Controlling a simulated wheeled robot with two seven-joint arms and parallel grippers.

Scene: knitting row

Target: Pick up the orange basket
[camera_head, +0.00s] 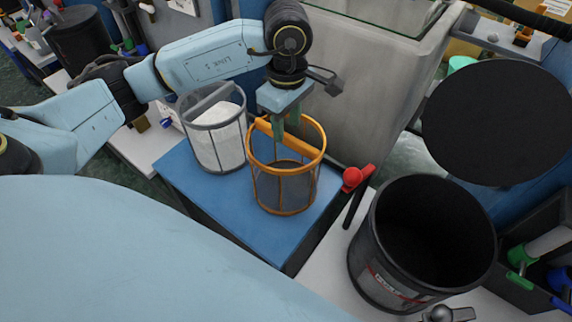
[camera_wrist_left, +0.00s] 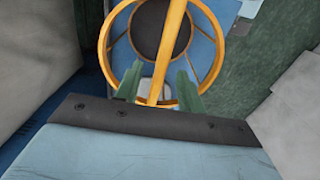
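The orange basket (camera_head: 284,190) stands upright on a blue mat (camera_head: 205,200), with mesh sides and a flat handle bar across its rim. My left gripper (camera_head: 286,130) points down at the basket's handle. In the left wrist view the green fingertips (camera_wrist_left: 157,82) are apart, with the orange handle bar (camera_wrist_left: 168,45) running between them and a gap on each side. The gripper is open, and the basket rests on the mat. My right gripper is not in view.
A grey basket with white contents (camera_head: 215,140) stands close to the left of the orange one. A black bucket (camera_head: 365,265) stands at the right, near a red-knobbed lever (camera_head: 352,178). A large grey tank (camera_head: 365,100) rises just behind.

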